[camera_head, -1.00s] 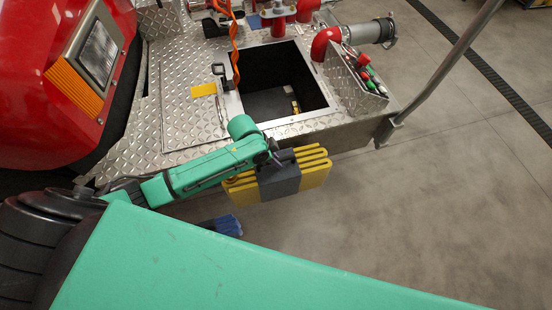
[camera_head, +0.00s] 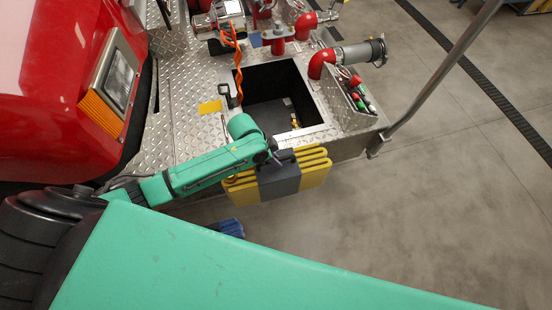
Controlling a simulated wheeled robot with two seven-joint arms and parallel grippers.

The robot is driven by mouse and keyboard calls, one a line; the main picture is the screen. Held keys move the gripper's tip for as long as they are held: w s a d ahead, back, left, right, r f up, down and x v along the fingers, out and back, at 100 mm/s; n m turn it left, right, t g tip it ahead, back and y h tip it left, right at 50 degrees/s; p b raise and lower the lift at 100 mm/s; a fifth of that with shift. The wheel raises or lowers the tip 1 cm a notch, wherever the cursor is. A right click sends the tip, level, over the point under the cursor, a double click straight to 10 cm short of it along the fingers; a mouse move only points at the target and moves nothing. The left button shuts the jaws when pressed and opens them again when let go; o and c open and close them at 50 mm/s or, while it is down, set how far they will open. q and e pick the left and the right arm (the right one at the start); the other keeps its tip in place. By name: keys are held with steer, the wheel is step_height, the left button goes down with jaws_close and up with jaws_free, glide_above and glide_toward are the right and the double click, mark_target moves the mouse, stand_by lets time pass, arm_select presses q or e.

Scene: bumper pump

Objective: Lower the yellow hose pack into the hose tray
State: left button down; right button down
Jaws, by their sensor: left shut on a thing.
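The yellow hose pack (camera_head: 314,168), folded flat with a dark grey band around its middle, hangs in front of the bumper's front edge. My left gripper (camera_head: 275,158) is shut on it at the band; the fingertips are mostly hidden. The hose tray (camera_head: 310,130) is a dark, open rectangular well with a metal rim in the diamond-plate bumper deck. The pack is outside the tray, on the near side of its rim. A small brass fitting (camera_head: 294,121) lies inside the tray. My right gripper is not in view.
An orange strap (camera_head: 236,62) hangs at the tray's far left corner, near a black latch. Red pipes (camera_head: 318,64) and a panel with coloured knobs (camera_head: 358,97) stand right of the tray. A grey rail (camera_head: 440,80) rises at the right. A blue object (camera_head: 229,227) shows below.

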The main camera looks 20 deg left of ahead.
arm_select(q)
step_height(320, 180, up, 13)
steer(key=shift+r, duration=0.15)
steer(key=shift+w, duration=0.1)
